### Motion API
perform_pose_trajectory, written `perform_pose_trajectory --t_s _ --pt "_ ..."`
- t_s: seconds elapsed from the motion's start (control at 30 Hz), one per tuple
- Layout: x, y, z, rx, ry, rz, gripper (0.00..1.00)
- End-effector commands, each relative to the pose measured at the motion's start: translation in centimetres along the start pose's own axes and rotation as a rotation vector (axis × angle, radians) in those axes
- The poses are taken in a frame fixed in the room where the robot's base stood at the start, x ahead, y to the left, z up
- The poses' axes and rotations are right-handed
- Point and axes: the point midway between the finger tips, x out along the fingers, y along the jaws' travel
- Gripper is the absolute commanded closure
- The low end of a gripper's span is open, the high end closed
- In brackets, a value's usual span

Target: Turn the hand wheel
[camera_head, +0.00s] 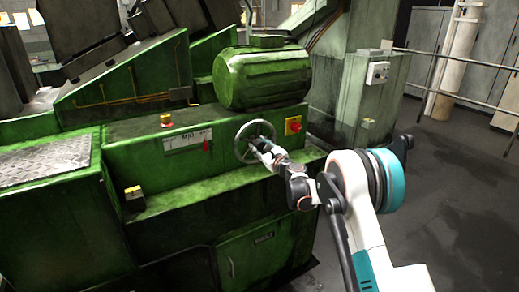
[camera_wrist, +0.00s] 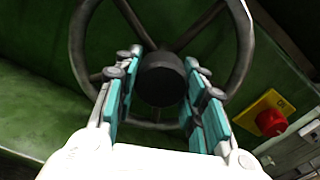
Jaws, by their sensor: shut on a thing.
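The hand wheel (camera_head: 238,145) is a dark, spoked ring on the front of the green machine. It fills the upper part of the wrist view, with its rim (camera_wrist: 247,55) curving around the round black hub (camera_wrist: 161,80). My gripper (camera_head: 258,143) is at the wheel. In the wrist view my gripper (camera_wrist: 163,58) has its two teal-padded fingers on either side of the hub, shut on the wheel. The exact contact of the pads is hard to tell. The lower rim passes partly hidden behind the fingers.
A red knob on a yellow plate (camera_head: 293,126) sits just right of the wheel; it also shows in the wrist view (camera_wrist: 268,118). A red button (camera_head: 166,120) and a labelled panel (camera_head: 187,140) are to the left. A green motor drum (camera_head: 262,78) is above. Open floor (camera_head: 440,170) lies right.

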Motion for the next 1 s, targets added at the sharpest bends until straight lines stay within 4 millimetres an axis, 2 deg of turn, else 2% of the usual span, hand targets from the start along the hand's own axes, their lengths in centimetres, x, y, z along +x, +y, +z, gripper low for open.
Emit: perform_pose_trajectory --t_s 0.7,1.0 --pt "-0.01 -0.33 0.14 -0.671 0.000 0.000 1.00" --pt "-0.02 -0.39 0.21 -0.879 0.000 0.000 1.00"
